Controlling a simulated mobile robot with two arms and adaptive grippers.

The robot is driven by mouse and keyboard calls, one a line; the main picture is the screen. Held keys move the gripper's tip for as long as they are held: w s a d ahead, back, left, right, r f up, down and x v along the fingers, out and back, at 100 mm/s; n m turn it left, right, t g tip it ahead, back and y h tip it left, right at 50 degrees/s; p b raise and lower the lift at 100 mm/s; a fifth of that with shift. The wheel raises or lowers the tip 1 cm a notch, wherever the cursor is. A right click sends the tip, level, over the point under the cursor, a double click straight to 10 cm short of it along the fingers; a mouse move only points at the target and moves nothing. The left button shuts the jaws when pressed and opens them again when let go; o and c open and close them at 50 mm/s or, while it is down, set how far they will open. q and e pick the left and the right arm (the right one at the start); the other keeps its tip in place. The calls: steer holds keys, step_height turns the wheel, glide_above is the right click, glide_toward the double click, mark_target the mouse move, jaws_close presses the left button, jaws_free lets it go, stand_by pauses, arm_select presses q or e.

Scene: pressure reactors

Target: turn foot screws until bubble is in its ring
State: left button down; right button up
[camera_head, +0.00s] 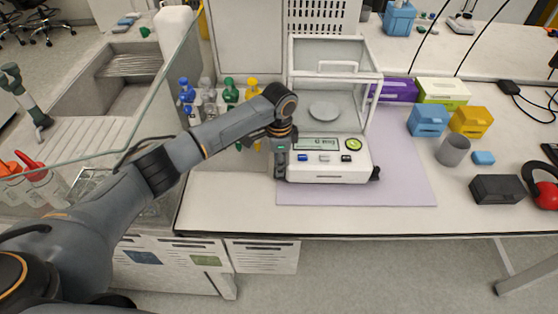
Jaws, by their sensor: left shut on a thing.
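A white analytical balance (328,171) with a glass draft shield stands on a lilac mat (408,190). Its round green bubble level (353,144) is at the right of the front panel; the bubble is too small to place against its ring. A dark foot screw (375,173) shows at the balance's front right corner. My left gripper (280,172) points down at the front left corner and is shut there, on what appears to be the left foot screw, which it hides. My right gripper is out of view.
Bottles with blue, green and yellow caps (231,92) stand behind my left arm. To the right are blue (428,120) and yellow boxes (471,121), a grey cup (453,150) and a black box (496,189). The mat's right part is clear.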

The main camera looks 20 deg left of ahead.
arm_select(q)
steer(key=c, duration=1)
jaws_free()
step_height(320, 180, up, 12)
steer(key=shift+s+f, duration=0.1)
steer(key=shift+f, duration=0.05)
